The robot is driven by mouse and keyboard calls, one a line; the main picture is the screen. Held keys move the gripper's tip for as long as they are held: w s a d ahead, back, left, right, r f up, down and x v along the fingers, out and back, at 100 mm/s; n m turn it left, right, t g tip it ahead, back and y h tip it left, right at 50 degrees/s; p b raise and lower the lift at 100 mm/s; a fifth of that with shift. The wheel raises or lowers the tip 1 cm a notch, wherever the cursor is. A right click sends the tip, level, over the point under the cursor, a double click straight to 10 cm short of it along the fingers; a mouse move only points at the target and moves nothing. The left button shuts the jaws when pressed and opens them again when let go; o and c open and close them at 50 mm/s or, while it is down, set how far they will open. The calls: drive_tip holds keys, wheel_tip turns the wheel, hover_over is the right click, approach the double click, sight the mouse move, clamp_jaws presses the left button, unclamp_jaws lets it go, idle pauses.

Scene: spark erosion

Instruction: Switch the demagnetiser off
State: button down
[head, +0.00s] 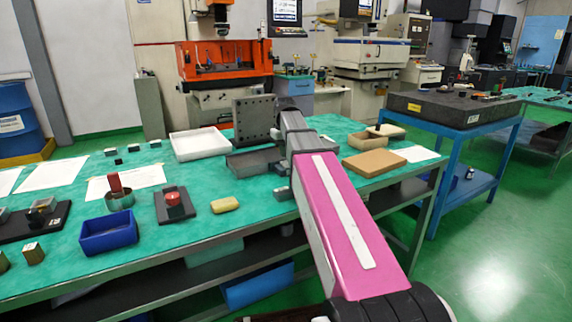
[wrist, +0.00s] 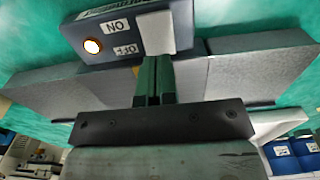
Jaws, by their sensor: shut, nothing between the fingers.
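The demagnetiser shows in the wrist view as a long grey body (wrist: 50,95) with a dark control box (wrist: 75,35) on it. The box carries a lamp (wrist: 92,46), glowing white with an orange rim, and upside-down ON and OFF labels. A light grey switch piece (wrist: 157,33) sits beside the labels. My gripper (wrist: 153,62) is shut and empty, its fingertips at the OFF-side end of this piece; I cannot tell whether they touch it. In the head view the grey demagnetiser body (head: 250,160) is partly behind my pink arm, and my gripper is hidden.
An upright perforated plate (head: 255,118) stands just behind the demagnetiser. A white tray (head: 200,143) is to its left, a brown block (head: 374,162) to its right. A yellow piece (head: 225,205), a red button on a dark base (head: 174,199) and a blue bin (head: 108,233) lie front left.

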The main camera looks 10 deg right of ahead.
sight(284, 161)
drive_tip(key=shift+f, duration=1.05)
idle(1.3)
drive_tip(key=shift+r, duration=3.5)
